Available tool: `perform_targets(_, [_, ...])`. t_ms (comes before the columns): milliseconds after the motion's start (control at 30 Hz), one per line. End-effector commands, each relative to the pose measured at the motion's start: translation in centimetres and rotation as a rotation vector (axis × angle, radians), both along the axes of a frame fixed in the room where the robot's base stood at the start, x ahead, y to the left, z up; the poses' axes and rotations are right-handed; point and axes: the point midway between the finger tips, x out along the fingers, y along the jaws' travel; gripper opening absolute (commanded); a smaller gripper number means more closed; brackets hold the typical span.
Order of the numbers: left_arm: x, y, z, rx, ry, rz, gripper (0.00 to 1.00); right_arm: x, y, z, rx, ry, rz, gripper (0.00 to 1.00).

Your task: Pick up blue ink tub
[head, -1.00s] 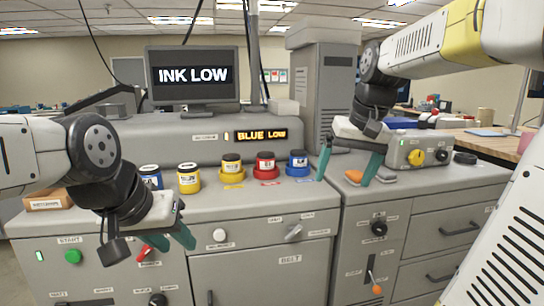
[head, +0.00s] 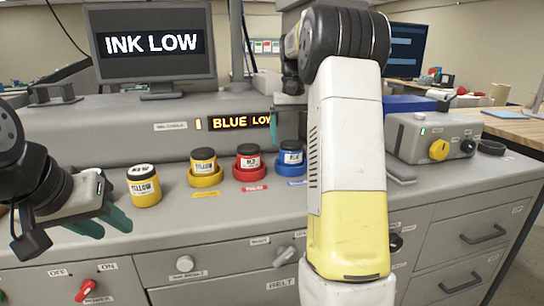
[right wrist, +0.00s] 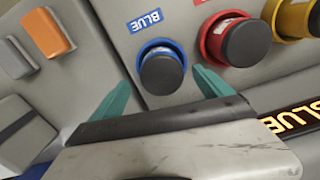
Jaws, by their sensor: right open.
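The blue ink tub (head: 291,157) stands in a blue ring holder on the machine top in the head view, partly hidden by my right arm. In the right wrist view the tub's dark lid (right wrist: 162,74) and blue rim show between my right gripper's fingertips.
Red (head: 248,163) and yellow (head: 204,167) tubs stand in holders left of the blue one; the red one is close. A loose yellow tub (head: 144,186) stands further left. A grey box with a yellow knob (head: 439,150) is at the right. The screen (head: 152,43) reads INK LOW.

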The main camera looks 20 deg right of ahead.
Motion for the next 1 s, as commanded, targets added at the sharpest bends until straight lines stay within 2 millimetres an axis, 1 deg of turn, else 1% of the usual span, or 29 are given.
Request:
perform_targets(200, [0.0, 0.0, 0.0, 0.0, 0.0, 0.0, 0.36, -0.3, 0.5, -3.2, 0.002, 0.003, 0.001, 0.9])
perform_targets(300, [0.0, 0.0, 0.0, 0.0, 0.0, 0.0, 0.36, -0.2, 0.4, -4.4, 0.001, 0.0, 0.0, 0.9])
perform_targets(400, [0.0, 0.0, 0.0, 0.0, 0.0, 0.0, 0.36, -0.2, 0.4, -4.9, 0.0, -0.003, 0.0, 0.9])
perform_targets(600, [0.0, 0.0, 0.0, 0.0, 0.0, 0.0, 0.36, -0.1, 0.4, -5.0, 0.0, -0.004, -0.001, 0.9])
perform_targets(667, [0.0, 0.0, 0.0, 0.0, 0.0, 0.0, 0.36, -0.1, 0.4, -5.0, 0.0, -0.003, -0.001, 0.8])
perform_targets(800, [0.0, 0.0, 0.0, 0.0, 0.0, 0.0, 0.36, -0.1, 0.4, -5.0, 0.0, -0.003, 0.0, 0.53])
perform_targets(967, [0.0, 0.0, 0.0, 0.0, 0.0, 0.0, 0.36, -0.1, 0.4, -5.0, 0.0, -0.003, 0.0, 0.21])
perform_targets(1000, [0.0, 0.0, 0.0, 0.0, 0.0, 0.0, 0.36, -0.1, 0.4, -5.0, 0.0, -0.004, 0.0, 0.2])
